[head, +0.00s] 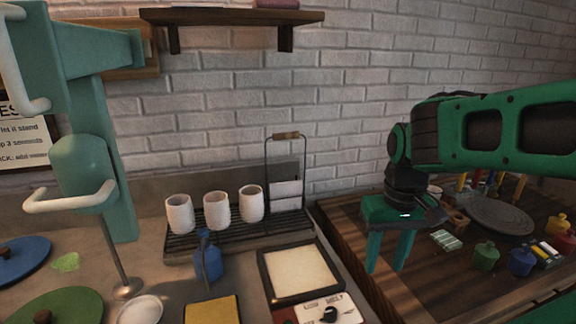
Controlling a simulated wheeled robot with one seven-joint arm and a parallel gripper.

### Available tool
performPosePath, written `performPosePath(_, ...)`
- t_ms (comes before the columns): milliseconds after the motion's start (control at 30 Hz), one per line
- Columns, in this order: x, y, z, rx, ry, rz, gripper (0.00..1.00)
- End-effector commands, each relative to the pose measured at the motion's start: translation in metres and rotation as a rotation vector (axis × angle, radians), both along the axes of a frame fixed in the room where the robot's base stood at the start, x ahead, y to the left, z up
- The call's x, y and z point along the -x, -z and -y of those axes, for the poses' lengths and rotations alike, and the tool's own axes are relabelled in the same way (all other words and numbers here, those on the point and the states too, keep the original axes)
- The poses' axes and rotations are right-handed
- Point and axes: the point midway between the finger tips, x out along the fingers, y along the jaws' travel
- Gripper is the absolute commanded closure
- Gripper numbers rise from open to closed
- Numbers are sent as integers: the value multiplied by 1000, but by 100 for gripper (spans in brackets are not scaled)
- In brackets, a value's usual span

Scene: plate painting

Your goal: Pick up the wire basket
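The wire basket (268,160) stands at the right end of the dark slatted rack, near the back wall. It has thin dark wire sides and a tall handle with a wooden grip (286,135). Pale items (286,189) show within its frame; what they are is hard to tell. My gripper (386,267) is to the right of the basket and nearer the camera, above the left part of the wooden table. Its two green fingers point down, apart, with nothing between them.
Three white cups (217,211) stand on the rack (240,238), left of the basket. The wooden table (372,292) carries a dark disc (499,216) and several colored jars. A shelf (233,17) hangs above.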

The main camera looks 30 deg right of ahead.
Motion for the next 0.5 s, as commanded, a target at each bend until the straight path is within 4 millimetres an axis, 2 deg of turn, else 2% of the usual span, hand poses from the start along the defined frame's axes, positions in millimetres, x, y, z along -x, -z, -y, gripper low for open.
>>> performPosePath(267, -158, -83, 18, 183, -694, 157, 61)
performPosePath(400, -242, -128, 14, 318, -1074, 218, 61)
performPosePath(500, -293, -155, 6, 418, -1311, 248, 61)
